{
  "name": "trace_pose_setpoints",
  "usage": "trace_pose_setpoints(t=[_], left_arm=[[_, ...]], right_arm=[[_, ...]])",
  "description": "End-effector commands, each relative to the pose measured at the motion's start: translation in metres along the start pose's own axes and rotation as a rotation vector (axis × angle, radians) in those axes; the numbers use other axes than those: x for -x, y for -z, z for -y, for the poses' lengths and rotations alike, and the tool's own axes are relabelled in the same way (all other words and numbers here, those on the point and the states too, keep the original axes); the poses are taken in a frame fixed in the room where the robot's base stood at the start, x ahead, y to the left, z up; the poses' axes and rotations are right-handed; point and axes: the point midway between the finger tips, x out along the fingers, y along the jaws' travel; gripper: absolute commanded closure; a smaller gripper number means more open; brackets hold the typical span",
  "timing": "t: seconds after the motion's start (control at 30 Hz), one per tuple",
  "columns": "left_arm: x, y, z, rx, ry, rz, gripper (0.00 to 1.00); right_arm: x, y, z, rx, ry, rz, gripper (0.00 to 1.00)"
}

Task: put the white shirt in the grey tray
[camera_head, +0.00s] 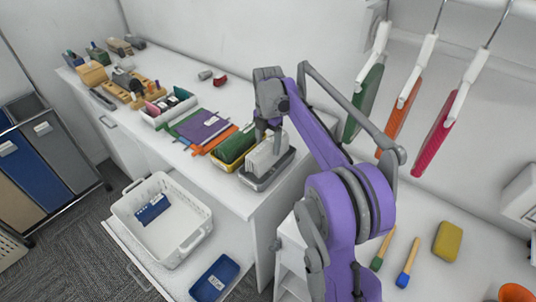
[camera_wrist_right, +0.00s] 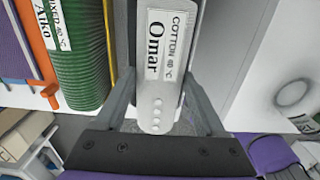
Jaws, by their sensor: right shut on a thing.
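The white shirt (camera_head: 266,154) is a folded upright slab. In the right wrist view the shirt (camera_wrist_right: 157,92) shows a label reading "COTTON 40 °C Omar" and a row of buttons. My right gripper (camera_head: 268,129) comes down from above and is shut on the shirt's top, with one finger on each side. The grey tray (camera_head: 267,181) is directly below, and the shirt's lower part appears inside its rim. Whether the shirt touches the tray's floor is hidden. My left gripper is not in view.
A yellow tray (camera_head: 229,167) with a green folded garment (camera_head: 235,144) stands close on the left. Purple and orange garments (camera_head: 203,127) lie beyond it. A white basket (camera_head: 168,237) stands lower down. Coloured garments (camera_head: 434,146) hang at right.

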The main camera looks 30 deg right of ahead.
Motion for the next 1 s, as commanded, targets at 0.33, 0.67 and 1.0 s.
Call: trace_pose_setpoints(t=[0.33, 0.67, 1.0], left_arm=[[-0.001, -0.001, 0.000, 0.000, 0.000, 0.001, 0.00], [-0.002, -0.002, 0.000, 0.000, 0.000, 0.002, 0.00], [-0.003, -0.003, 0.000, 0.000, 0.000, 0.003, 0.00]], right_arm=[[-0.038, 0.000, -0.001, 0.000, 0.000, 0.000, 0.94], [-0.043, 0.000, 0.000, -0.001, 0.000, 0.000, 0.94], [-0.044, 0.000, 0.000, 0.000, 0.000, 0.000, 0.00]])
